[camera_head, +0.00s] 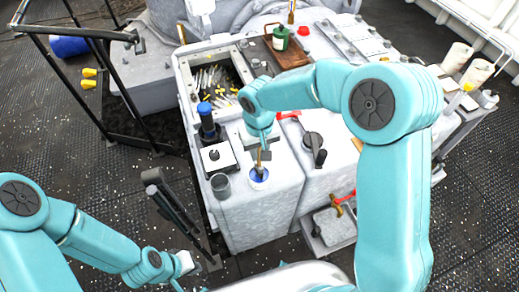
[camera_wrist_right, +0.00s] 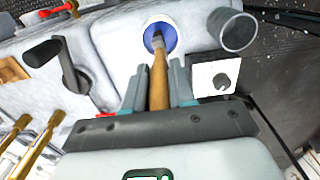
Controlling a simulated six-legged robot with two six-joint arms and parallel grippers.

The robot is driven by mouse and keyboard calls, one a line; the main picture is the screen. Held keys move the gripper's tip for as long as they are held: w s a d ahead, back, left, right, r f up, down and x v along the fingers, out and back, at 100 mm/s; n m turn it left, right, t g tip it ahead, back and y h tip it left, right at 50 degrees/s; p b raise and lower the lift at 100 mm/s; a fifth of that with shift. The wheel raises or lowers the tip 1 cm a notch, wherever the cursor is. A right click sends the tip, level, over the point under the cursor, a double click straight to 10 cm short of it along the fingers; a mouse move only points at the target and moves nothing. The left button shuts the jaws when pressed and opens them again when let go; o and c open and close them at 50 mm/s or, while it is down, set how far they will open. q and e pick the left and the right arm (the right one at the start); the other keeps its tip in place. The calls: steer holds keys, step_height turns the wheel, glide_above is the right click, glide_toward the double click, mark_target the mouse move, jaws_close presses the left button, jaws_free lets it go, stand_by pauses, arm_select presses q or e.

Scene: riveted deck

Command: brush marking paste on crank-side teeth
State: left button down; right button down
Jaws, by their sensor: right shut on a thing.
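My right gripper (camera_head: 262,137) is shut on a brush with a wooden handle (camera_wrist_right: 158,82), over the front of the light grey housing. The brush's dark lower end reaches into a small white pot with blue paste (camera_head: 258,178); the pot also shows in the wrist view (camera_wrist_right: 161,36). The bristles are hidden in the pot. Metal gear teeth (camera_head: 210,78) show inside the open rectangular hatch, further back and left. A black crank handle (camera_head: 318,153) sits on the housing to the right. My left gripper (camera_head: 186,264) is low at the left, its jaws unclear.
A grey cup (camera_head: 220,186) stands beside the pot. A white block with a black knob (camera_head: 215,156) and a blue-capped cylinder (camera_head: 207,120) are behind it. A brown tray (camera_head: 287,48) with a green bottle (camera_head: 280,38) lies at the back. Dark railings stand at left.

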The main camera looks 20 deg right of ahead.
steer(key=shift+w+f+b, duration=0.1)
steer(key=shift+f+b, duration=0.2)
steer(key=shift+f, duration=0.1)
steer(key=shift+f+b, duration=0.25)
steer(key=shift+b, duration=0.1)
stand_by(1.6)
steer(key=shift+r, duration=0.1)
steer(key=shift+r+p, duration=0.45)
steer(key=shift+r, duration=0.1)
steer(key=shift+r+p, duration=1.85)
steer(key=shift+r, duration=1.1)
